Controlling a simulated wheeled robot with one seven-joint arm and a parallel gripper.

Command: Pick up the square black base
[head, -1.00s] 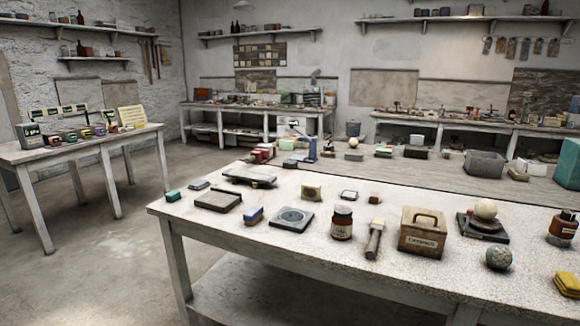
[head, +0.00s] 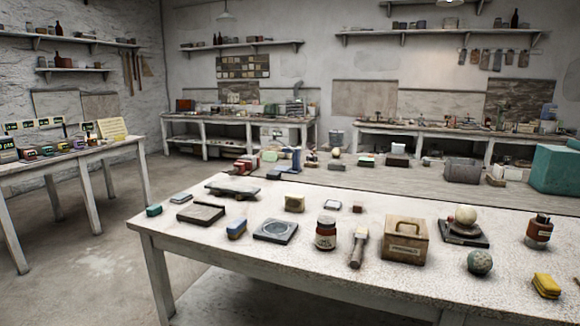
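A black square base (head: 452,236) lies on the speckled white table at the right in the head view. A round dark piece sits on it with a cream sphere (head: 466,215) on top, so much of its upper face is hidden. A dark grey square plate (head: 275,230) with a round recess lies flat and bare left of the table's middle. A flatter dark slab (head: 201,213) lies further left. I cannot tell for certain which of these is the one named. My gripper is not in view.
On the white table (head: 300,282) stand a brown jar (head: 326,233), a brush (head: 358,246), a tan box with a handle (head: 406,239), a speckled green sphere (head: 480,262) and a yellow block (head: 546,286). A cluttered side table (head: 95,165) is at left. Floor between tables is clear.

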